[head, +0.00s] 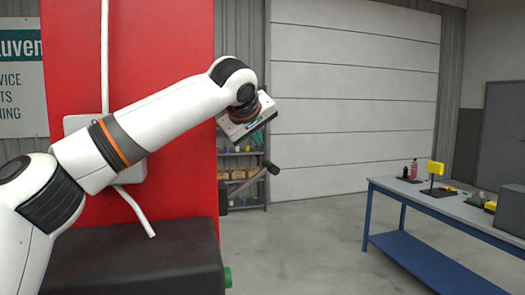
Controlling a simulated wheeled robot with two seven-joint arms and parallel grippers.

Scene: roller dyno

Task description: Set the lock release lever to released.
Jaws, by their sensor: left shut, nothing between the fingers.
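A dark lever (258,180), which looks like the lock release lever, sticks out to the right from beside the red post (185,190), its end tilted upward. Whether this is the released position cannot be told. My left arm reaches across the post from the left. My left gripper (248,124) is above the lever, apart from it in the picture. It is shut and empty; its fingertips are hard to make out. My right gripper is not in view.
A pale box (77,124) with a white pipe is on the post, partly behind my arm. A black housing (135,255) with a green knob (227,277) is below. A blue-legged workbench (450,208) stands right. Floor between is clear.

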